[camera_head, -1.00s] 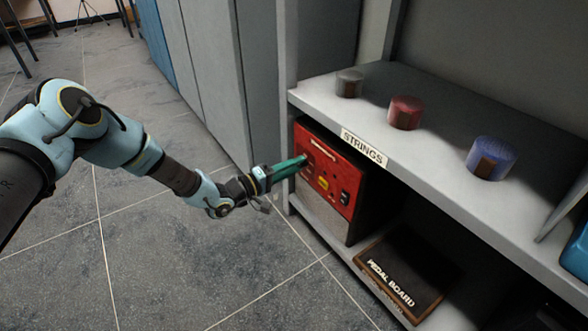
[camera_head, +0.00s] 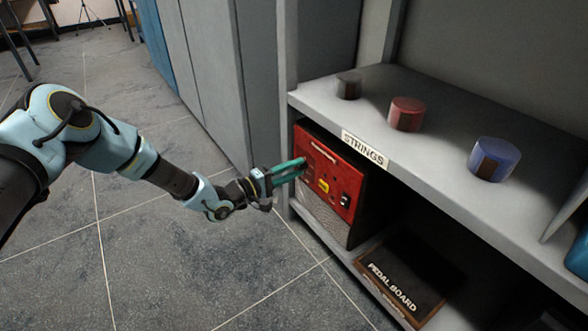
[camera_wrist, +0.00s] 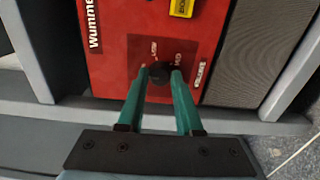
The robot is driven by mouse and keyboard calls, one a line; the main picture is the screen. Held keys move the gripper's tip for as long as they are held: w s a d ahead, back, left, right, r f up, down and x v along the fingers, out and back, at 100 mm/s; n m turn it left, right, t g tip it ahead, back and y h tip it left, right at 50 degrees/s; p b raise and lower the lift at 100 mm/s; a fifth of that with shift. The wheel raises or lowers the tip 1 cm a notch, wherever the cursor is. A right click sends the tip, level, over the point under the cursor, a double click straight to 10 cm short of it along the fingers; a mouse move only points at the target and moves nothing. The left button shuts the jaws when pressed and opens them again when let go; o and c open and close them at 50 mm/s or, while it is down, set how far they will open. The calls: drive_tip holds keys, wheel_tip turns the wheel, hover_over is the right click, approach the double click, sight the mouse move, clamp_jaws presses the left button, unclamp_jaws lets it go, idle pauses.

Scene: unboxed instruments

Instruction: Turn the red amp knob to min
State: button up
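The red amp (camera_head: 328,178) stands on the lower shelf, its red panel facing my arm. In the wrist view the red panel (camera_wrist: 105,55) has one black knob (camera_wrist: 159,73) with small white labels around it. My gripper (camera_head: 303,168) reaches the panel's left part in the head view. In the wrist view its two green fingers (camera_wrist: 159,70) stand on either side of the knob, the tips very close to it. I cannot tell whether they press on it. The knob's pointer is not readable, and fingers hide the knob in the head view.
Above the amp is a shelf (camera_head: 440,155) with a grey (camera_head: 349,86), a red (camera_head: 406,114) and a blue round container (camera_head: 486,158). A pedal board (camera_head: 405,275) lies right of the amp.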

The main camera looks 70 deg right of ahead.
drive_tip(key=o, duration=0.4)
drive_tip(key=p+v, duration=0.3)
drive_tip(key=v, duration=0.7)
drive_tip(key=shift+w+a, duration=0.15)
drive_tip(key=shift+a, duration=0.2)
drive_tip(key=shift+w, duration=0.1)
